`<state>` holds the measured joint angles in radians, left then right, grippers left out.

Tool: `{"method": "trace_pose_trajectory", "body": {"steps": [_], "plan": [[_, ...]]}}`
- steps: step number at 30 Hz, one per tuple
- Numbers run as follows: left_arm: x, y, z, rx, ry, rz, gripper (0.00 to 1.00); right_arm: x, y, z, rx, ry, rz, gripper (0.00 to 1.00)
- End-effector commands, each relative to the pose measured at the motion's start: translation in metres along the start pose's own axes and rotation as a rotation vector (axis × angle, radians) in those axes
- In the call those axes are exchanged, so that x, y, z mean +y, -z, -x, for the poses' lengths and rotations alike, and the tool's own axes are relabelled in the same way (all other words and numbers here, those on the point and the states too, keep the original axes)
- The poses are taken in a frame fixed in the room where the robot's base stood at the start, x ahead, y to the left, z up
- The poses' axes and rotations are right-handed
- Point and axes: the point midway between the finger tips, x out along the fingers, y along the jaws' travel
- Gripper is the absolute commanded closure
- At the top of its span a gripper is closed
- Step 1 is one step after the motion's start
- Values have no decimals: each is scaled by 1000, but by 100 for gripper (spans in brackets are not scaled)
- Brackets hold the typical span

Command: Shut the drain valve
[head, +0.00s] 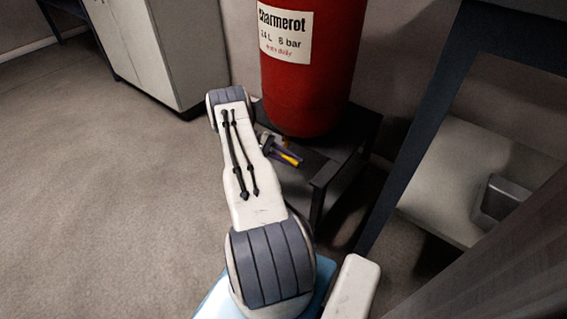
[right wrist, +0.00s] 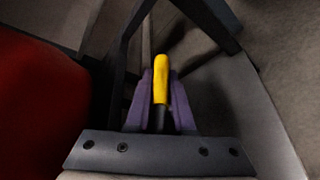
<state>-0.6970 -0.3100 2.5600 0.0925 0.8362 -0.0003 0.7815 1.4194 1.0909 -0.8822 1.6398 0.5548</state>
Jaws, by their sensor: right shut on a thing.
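The drain valve shows as a yellow lever handle (head: 291,159) just below the red tank (head: 305,75) in the head view. In the right wrist view the yellow handle (right wrist: 161,78) stands upright in the middle of the picture, with a dark stem below it. My right gripper (head: 283,153) is at the handle, largely hidden behind my arm in the head view. In the wrist view its purple fingers (right wrist: 162,100) lie on both sides of the handle and are shut on it. The valve body is hidden. My left gripper is not in view.
The tank stands on a dark low stand (head: 327,178), whose legs and edges are close to the gripper. A dark frame post (head: 420,135) and a grey bin (head: 499,198) are at the right. A white cabinet (head: 165,50) is at the back left. The floor at left is clear.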

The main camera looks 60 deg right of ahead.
Motion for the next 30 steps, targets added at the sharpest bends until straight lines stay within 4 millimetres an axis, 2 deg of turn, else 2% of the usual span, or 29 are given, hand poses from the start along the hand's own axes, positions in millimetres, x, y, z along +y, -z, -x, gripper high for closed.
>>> {"method": "trace_pose_trajectory", "body": {"steps": [9,10,12,23,26,30], "plan": [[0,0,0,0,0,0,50,0,1,-3,-1,1,1,100],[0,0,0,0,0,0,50,0,1,-3,-1,1,1,71],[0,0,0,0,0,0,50,0,1,-2,0,1,0,49],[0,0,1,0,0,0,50,0,0,3,4,-2,0,49],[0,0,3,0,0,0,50,0,0,13,6,-2,-2,49],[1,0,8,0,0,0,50,0,1,36,7,-2,-3,49]]}}
